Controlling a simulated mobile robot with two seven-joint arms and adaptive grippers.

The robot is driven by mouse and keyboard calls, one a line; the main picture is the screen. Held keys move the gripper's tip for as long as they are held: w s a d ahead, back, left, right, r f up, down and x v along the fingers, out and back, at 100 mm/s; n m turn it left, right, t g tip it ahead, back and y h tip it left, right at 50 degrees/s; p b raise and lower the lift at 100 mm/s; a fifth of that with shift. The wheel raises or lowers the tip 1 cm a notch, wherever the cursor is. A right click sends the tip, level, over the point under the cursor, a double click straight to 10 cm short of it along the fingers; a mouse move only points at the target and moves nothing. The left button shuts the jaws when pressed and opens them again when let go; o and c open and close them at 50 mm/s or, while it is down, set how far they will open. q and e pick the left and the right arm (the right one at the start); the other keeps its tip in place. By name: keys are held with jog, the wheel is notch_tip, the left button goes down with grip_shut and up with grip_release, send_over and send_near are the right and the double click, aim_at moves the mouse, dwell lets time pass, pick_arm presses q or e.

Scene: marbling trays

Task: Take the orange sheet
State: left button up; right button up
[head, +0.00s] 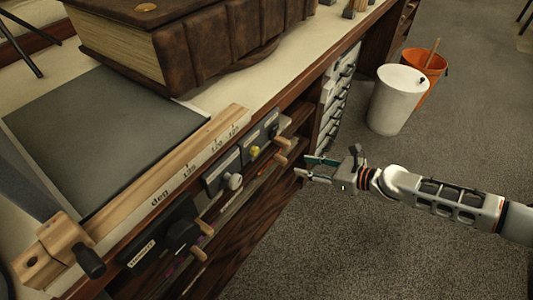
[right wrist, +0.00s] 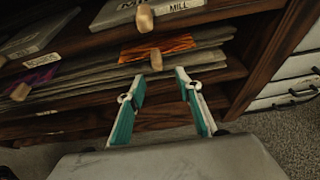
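The orange sheet (right wrist: 158,48) shows in the right wrist view as an orange, dark-streaked strip among stacked grey sheets on a shelf of the wooden cabinet. Most of it is hidden inside the shelf, and a wooden peg (right wrist: 155,58) stands in front of it. My right gripper (head: 303,168) is in front of the cabinet in the head view. In the right wrist view its two teal-padded fingers (right wrist: 163,75) are apart and empty, pointing at the shelf just below the orange sheet. My left gripper is not in view.
A bench top holds a large brown book (head: 190,45), a grey board (head: 95,130) and a wooden ruler bar (head: 190,165). Several wooden pegs stick out from the cabinet front. A white bin (head: 397,100) and an orange bucket (head: 425,65) stand on the floor. Open carpet lies in front.

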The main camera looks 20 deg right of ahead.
aim_at(286, 162)
jog(key=x, duration=0.2)
jog(key=b+x, duration=0.1)
jog(key=x, duration=0.2)
jog(key=shift+a, duration=0.5)
jog(key=shift+w+a+f, duration=0.15)
jog(key=shift+w+f, duration=0.05)
jog(key=shift+w, duration=0.1)
jog(key=shift+w+a, duration=0.15)
jog(key=shift+w, duration=0.1)
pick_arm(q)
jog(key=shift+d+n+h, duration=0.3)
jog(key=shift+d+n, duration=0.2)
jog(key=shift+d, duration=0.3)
pick_arm(e)
jog(key=shift+r, duration=0.1)
jog(key=c, duration=0.8)
